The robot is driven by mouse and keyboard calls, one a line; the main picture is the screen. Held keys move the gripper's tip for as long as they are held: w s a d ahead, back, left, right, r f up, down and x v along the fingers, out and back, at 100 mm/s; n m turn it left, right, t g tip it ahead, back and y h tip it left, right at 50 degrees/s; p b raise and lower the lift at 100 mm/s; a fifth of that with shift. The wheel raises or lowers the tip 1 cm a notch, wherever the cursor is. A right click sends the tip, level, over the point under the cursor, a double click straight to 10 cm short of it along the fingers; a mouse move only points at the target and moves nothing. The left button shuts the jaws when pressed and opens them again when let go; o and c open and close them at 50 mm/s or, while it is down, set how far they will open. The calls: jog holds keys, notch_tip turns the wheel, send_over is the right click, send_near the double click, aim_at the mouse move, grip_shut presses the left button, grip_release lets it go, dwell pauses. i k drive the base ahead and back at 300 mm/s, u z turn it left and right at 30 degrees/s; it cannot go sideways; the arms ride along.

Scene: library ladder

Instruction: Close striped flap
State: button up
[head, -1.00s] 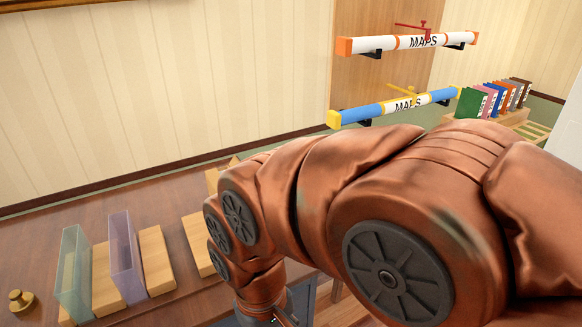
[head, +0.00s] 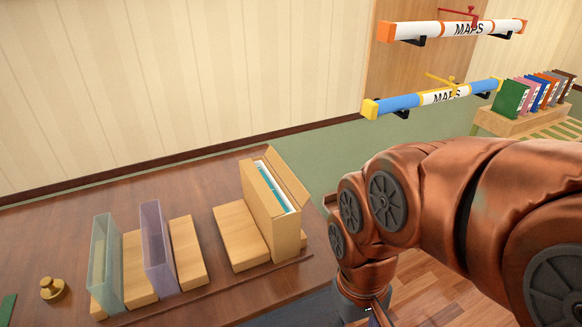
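An upright cardboard box (head: 258,205) stands on the wooden desk right of the middle. Its top is open, with white and teal contents (head: 275,188) showing inside. A plain cardboard flap (head: 288,176) is raised along its right side. I see no stripes on it, and no striped flap shows elsewhere in view. My copper-coloured arm spans the lower right. My gripper (head: 374,312) hangs at the bottom edge, right of the box and apart from it. Its fingers are mostly cut off, so I cannot tell whether they are open.
On the desk are a brass weight (head: 53,289), a clear greenish holder (head: 106,262), a purple holder (head: 157,248) and wooden blocks (head: 239,236). A book rack (head: 510,122) is at the far right. Wood floor lies below my arm.

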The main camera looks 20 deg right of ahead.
aim_at(301, 195)
jog(key=k, duration=1.25)
jog(key=u, duration=0.5)
jog(key=i, duration=1.5)
jog(key=z, duration=0.6)
